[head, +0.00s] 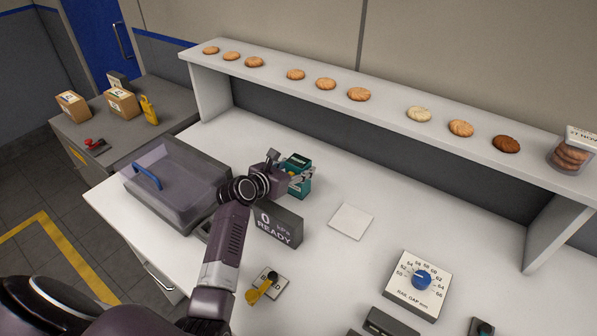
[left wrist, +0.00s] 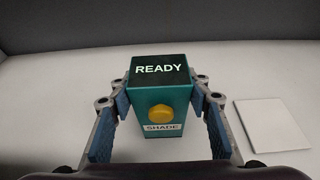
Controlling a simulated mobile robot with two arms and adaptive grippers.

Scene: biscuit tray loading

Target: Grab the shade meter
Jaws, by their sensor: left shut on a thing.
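The shade meter (head: 297,164) is a teal box with a dark top screen, standing on the white bench behind the pressure display. In the left wrist view the shade meter (left wrist: 161,105) shows READY on its screen, a yellow button and a SHADE label. My left gripper (head: 290,178) reaches it from the left side of the picture. In the left wrist view, the blue-padded fingers of my left gripper (left wrist: 161,100) are shut on both sides of the meter. The meter looks upright. Whether its base touches the bench is hard to tell. My right gripper is not in view.
A grey display (head: 279,226) reading 0 kPa READY stands close in front. A clear-lidded box (head: 180,175) is on the left. A white tile (head: 351,221) lies right of the meter. A dial box (head: 419,284) is farther right. A shelf (head: 385,103) holding several biscuits runs behind.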

